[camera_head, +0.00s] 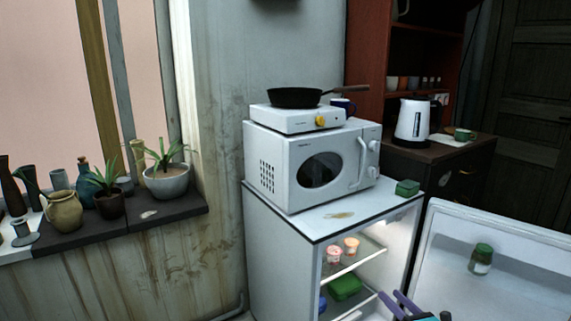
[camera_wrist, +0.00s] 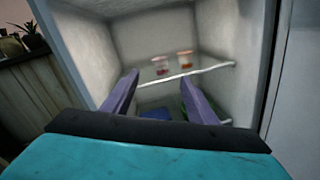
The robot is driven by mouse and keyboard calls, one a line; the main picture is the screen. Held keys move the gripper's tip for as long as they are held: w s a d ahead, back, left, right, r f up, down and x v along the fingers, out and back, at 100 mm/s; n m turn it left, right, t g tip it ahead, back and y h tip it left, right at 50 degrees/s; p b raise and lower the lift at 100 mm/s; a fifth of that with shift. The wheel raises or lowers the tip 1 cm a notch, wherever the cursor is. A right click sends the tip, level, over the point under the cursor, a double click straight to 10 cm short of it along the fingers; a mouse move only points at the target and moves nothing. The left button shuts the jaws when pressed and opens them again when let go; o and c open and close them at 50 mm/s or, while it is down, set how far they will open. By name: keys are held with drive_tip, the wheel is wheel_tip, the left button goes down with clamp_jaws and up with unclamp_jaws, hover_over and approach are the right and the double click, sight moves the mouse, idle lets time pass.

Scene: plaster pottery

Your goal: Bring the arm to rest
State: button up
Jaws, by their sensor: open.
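My gripper (camera_head: 402,304) is at the bottom of the head view, in front of the open fridge (camera_head: 277,252). Its two purple fingers are apart with nothing between them. In the wrist view my gripper (camera_wrist: 158,92) points into the fridge interior, toward the glass shelf (camera_wrist: 205,72). Two small cups stand on that shelf, a pink-red one (camera_wrist: 161,66) and an orange one (camera_wrist: 185,60). The rest of my arm is mostly out of the head view.
The open fridge door (camera_head: 500,262) stands to the right, with a green-lidded jar (camera_head: 481,259) on it. A microwave (camera_head: 312,165) sits on the fridge. Inside, a green container (camera_head: 345,287) is on the lower level. Potted plants line the windowsill (camera_head: 135,222) at left.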

drive_tip(key=w+a+f+m+h, duration=0.1)
drive_tip(key=a+f+m+h, duration=0.3)
drive_tip(key=a+f+m, duration=0.55)
drive_tip(key=s+a+f+m+g+h, duration=0.3)
drive_tip(key=s+f+m+g, duration=0.3)
drive_tip(key=f, duration=0.5)
drive_tip(key=s+a+f+m+g+h, duration=0.2)
drive_tip(key=s+a+f+m+g, duration=0.15)
drive_tip(key=s+f+m, duration=0.45)
drive_tip(key=s+a+f+m+g, duration=0.15)
drive_tip(key=s+m+g, duration=0.25)
drive_tip(key=s, duration=0.5)
drive_tip(key=s+a+f+m+g+y, duration=0.1)
drive_tip(key=s+f+m+g, duration=0.3)
drive_tip(key=s, duration=0.6)
drive_tip(key=s+a+f+m+g, duration=0.1)
drive_tip(key=s+m+g, duration=0.35)
drive_tip(key=s, duration=0.45)
wheel_tip(320, 180, up, 13)
drive_tip(key=s+p, duration=0.2)
drive_tip(key=p, duration=1)
drive_tip(key=shift+a+m, duration=0.2)
drive_tip(key=shift+m, duration=0.1)
